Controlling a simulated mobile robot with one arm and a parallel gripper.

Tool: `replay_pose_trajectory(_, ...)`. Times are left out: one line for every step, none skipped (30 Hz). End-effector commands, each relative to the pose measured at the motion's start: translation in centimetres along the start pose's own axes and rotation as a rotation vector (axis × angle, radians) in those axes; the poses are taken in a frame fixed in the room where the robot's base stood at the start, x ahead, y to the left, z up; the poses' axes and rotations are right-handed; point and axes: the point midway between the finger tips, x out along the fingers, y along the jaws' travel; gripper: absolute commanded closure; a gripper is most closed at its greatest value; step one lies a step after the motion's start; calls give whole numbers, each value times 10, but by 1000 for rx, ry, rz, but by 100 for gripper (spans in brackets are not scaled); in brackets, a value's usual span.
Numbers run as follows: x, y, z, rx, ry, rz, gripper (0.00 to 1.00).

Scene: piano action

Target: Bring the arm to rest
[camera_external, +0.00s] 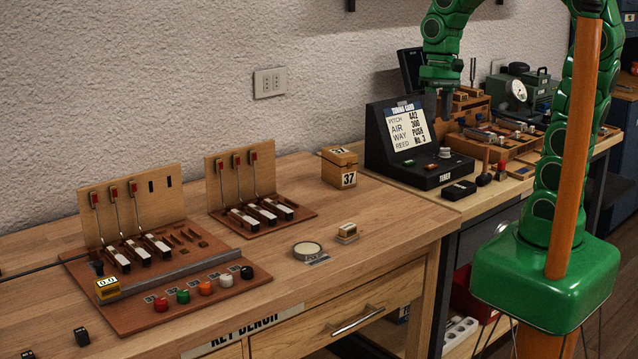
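My green arm (552,150) rises from its green base at the right. It arches out of the top of the picture and comes back down over the back bench. My gripper (446,106) points down at the end of the arm, beside the upper right of the tuner box. Its fingers are small and dark against a dark background, so I cannot tell whether they are apart or together. No held object can be made out. I cannot tell how high the gripper is above the bench.
The black tuner (432,176) with its card (407,127) stands close to the gripper. Wooden racks (500,140) and a gauge (518,91) lie to its right. The key bench (375,220) holds two key boards (130,210), a numbered box (339,168) and a round dish (307,250).

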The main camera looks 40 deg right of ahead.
Motion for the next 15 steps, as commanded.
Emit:
replay_pose_trajectory(1,9,10,-11,-3,-10,62)
replay_pose_trajectory(2,14,16,-21,-5,-14,62)
replay_pose_trajectory(4,21,24,-35,-10,-18,62)
replay_pose_trajectory(6,26,30,-47,-14,-20,62)
replay_pose_trajectory(8,32,36,-57,-17,-20,62)
replay_pose_trajectory(10,39,44,-73,-18,-19,62)
replay_pose_trajectory(11,45,50,-87,-18,-13,62)
replay_pose_trajectory(13,52,56,-99,-19,-5,62)
replay_pose_trajectory(17,62,64,-116,-24,8,62)
replay_pose_trajectory(19,69,69,-129,-26,20,62)
replay_pose_trajectory(21,76,74,-142,-28,32,62)
replay_pose_trajectory(23,85,81,-158,-27,50,62)
replay_pose_trajectory(25,92,85,-169,-28,62,62)
replay_pose_trajectory(27,98,90,-179,-30,74,62)
replay_pose_trajectory(29,105,95,-192,-35,89,62)
